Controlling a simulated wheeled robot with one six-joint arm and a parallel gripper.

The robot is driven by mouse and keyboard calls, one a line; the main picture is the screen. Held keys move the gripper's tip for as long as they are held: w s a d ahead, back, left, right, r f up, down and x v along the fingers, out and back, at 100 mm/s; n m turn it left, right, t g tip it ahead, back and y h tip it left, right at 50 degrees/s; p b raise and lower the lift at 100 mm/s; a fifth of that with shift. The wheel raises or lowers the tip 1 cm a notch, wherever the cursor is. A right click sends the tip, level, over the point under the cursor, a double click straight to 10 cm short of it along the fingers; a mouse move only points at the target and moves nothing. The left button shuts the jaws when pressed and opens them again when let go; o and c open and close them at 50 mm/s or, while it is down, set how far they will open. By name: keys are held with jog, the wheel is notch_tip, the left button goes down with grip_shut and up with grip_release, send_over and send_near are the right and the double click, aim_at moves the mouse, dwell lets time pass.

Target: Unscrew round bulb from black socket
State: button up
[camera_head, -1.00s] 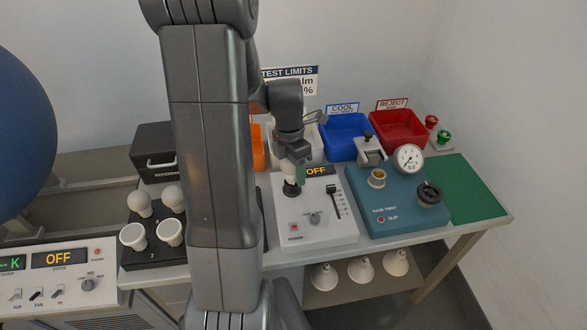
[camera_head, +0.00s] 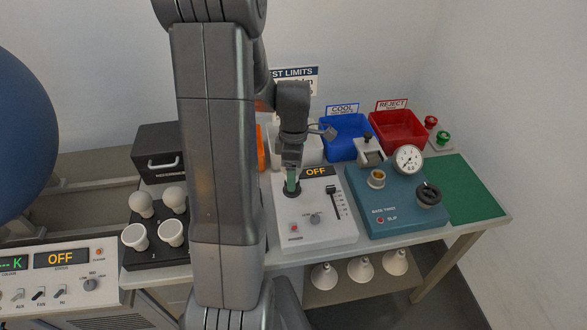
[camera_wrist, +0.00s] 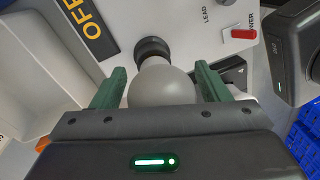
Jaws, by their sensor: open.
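The round bulb (camera_wrist: 160,84) is frosted white and sits base-down in the black socket (camera_wrist: 152,47) in the wrist view. My gripper (camera_wrist: 160,82) is open, with one green finger on each side of the bulb. A small gap shows at the right finger; contact at the left cannot be told. In the head view the black socket (camera_head: 291,190) is on the white tester box, and my gripper (camera_head: 291,182) is right above it. The bulb is mostly hidden there by my gripper.
The white tester box (camera_head: 330,236) has an OFF display, a slider and a knob. A blue torque box (camera_head: 405,222) stands to its right. Blue COOL (camera_head: 345,137) and red REJECT (camera_head: 398,130) bins are behind. A black rack (camera_head: 150,255) with several bulbs is on the left.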

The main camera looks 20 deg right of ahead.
jog(key=m, duration=0.7)
jog(key=shift+a+m+t+y, duration=0.1)
jog(key=shift+m+t+y, duration=0.2)
jog(key=shift+t, duration=0.1)
jog(key=m, duration=0.3)
jog(key=shift+s+m+t, duration=0.1)
jog(key=shift+m+t, duration=0.2)
jog(key=m, duration=0.4)
jog(key=shift+a, duration=0.15)
